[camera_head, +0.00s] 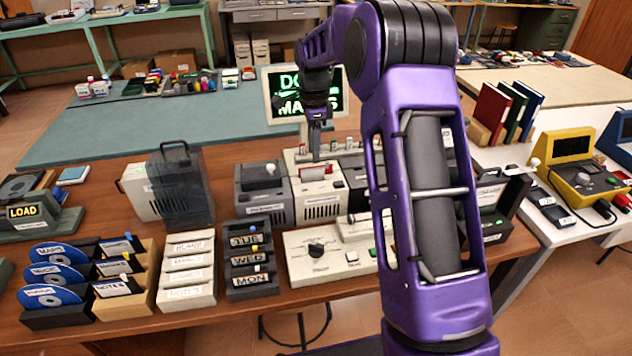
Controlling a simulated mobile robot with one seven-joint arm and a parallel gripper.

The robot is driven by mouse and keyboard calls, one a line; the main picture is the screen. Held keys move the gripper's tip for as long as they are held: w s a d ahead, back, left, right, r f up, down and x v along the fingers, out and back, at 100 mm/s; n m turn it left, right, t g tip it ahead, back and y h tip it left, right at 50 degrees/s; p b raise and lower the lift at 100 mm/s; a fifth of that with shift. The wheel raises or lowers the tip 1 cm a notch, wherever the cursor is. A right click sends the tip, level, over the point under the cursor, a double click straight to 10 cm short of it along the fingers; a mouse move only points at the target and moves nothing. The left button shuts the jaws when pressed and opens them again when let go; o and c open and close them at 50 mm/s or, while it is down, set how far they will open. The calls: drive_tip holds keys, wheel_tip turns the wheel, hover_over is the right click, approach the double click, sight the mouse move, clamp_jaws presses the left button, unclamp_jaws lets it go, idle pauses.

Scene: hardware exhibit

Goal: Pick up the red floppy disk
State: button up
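The red floppy disk (313,173) appears to be the small red piece with a pale label in the top of the beige drive unit (321,207), near the middle of the table. Its lower part is hidden in the unit. My gripper (316,154) points down just above the red piece, seemingly apart from it. The fingers look narrow and close together, but they are too small to tell whether a gap is open between them. Nothing is visibly held.
Dark drive units (264,193) flank the beige one. A control panel (331,257) with a knob lies in front. A monitor (304,94) stands behind, and a translucent dark case (180,188) is left. My purple arm hides things at right. Small pegs stand behind the drive.

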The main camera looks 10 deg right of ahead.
sight(313, 167)
drive_tip(key=shift+a+f, duration=0.1)
drive_tip(key=shift+f, duration=3.05)
drive_tip(key=shift+c, duration=0.3)
clamp_jaws()
